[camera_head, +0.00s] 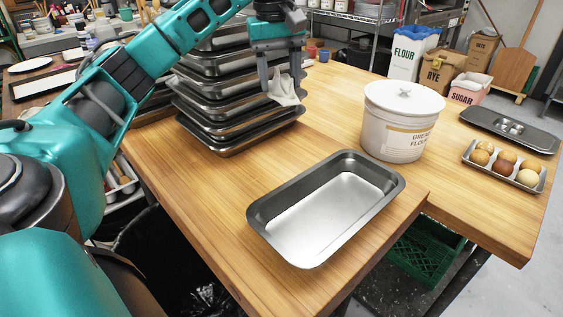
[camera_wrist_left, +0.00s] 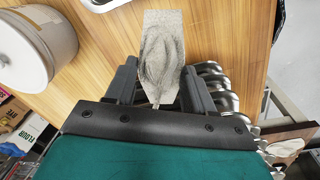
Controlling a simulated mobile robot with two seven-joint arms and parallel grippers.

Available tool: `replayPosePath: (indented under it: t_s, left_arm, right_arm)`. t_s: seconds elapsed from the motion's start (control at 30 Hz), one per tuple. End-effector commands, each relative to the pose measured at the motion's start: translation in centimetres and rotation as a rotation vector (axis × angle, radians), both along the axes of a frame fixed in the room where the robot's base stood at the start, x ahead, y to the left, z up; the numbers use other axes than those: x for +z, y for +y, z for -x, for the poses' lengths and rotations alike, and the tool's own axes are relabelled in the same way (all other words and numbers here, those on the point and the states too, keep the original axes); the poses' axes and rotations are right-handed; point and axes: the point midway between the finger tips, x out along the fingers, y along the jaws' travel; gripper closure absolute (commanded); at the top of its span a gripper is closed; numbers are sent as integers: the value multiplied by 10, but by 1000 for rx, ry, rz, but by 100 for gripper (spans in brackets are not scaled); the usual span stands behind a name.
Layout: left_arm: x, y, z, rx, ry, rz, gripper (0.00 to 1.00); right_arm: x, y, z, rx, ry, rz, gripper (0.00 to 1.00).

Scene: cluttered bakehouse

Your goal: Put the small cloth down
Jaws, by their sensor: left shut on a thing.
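My left gripper (camera_head: 282,75) is shut on the small cloth (camera_head: 284,90), a pale crumpled piece hanging below the fingers. In the head view they are in front of the right side of the stack of metal pans. The left wrist view shows the gripper (camera_wrist_left: 157,90) with the grey cloth (camera_wrist_left: 162,45) between its two fingers, over the wooden table. I cannot tell whether the cloth touches the table or a pan. My right gripper is not in view.
An empty metal pan (camera_head: 366,166) lies near the wooden table's (camera_head: 215,195) front edge. A stack of pans (camera_head: 245,147) stands behind it. A white flour tub (camera_head: 395,120) stands to the right. Bare wood lies between stack and tub.

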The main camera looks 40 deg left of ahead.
Motion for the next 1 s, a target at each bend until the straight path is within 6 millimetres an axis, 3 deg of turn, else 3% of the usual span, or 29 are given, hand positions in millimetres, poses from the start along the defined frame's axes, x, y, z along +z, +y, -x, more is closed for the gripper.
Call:
replayPosePath:
  t_s: [0.13, 0.3, 0.6, 1.0]
  left_arm:
    - [-20, -1, 0, -2, 4, 2, 71]
    - [-65, -1, 1, -3, 7, 2, 71]
    - [-136, 0, 1, 0, 5, 0, 71]
    - [-177, 0, 1, -1, 4, 0, 71]
  right_arm:
    - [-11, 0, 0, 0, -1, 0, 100]
    - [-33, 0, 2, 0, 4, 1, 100]
    - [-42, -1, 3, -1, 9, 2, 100]
    - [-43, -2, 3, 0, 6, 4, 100]
